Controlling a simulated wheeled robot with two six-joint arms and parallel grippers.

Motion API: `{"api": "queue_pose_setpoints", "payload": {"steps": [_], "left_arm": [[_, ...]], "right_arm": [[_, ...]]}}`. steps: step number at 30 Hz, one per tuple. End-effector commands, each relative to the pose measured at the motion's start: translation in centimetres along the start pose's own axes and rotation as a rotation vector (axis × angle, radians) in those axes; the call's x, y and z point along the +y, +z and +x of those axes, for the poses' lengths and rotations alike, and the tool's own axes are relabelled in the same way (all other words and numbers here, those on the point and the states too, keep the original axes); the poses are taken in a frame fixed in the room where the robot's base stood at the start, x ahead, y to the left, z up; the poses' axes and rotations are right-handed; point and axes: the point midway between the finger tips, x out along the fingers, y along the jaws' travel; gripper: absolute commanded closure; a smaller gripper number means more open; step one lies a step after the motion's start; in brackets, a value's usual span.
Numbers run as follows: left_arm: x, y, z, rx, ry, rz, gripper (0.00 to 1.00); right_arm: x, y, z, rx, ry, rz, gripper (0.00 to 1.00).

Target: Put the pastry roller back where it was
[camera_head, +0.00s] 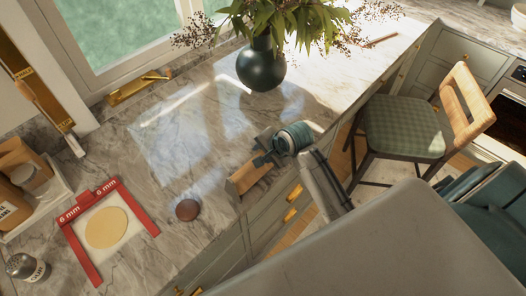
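My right gripper (263,154) is above the front edge of the marble counter (165,150), pointing to the left. A tan wooden piece (243,179) lies at its fingers, partly covered by them; it may be the pastry roller, but its full shape is hidden. I cannot tell whether the fingers are closed on it. A flat round of dough (106,228) lies inside a red frame (82,255) marked 6 mm at the left. My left gripper is not in view.
A small brown round object (187,209) sits between the frame and the wooden piece. A dark vase (261,66) with leaves stands farther back. A shaker (26,267) stands at lower left. A green-seated chair (405,127) stands at the right. The counter's middle is clear.

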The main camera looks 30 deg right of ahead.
Motion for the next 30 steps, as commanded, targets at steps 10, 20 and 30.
{"api": "queue_pose_setpoints", "payload": {"steps": [10, 20, 30], "left_arm": [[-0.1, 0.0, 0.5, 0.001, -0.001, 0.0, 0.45], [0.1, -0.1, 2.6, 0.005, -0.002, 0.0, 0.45], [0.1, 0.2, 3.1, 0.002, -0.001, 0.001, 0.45]], "right_arm": [[-0.1, 0.0, -1.0, -0.002, 0.011, 0.001, 0.58], [-0.3, -0.1, -8.5, 0.004, 0.003, -0.005, 0.58], [-0.5, 0.0, -12.6, -0.001, 0.004, 0.0, 0.58]]}}
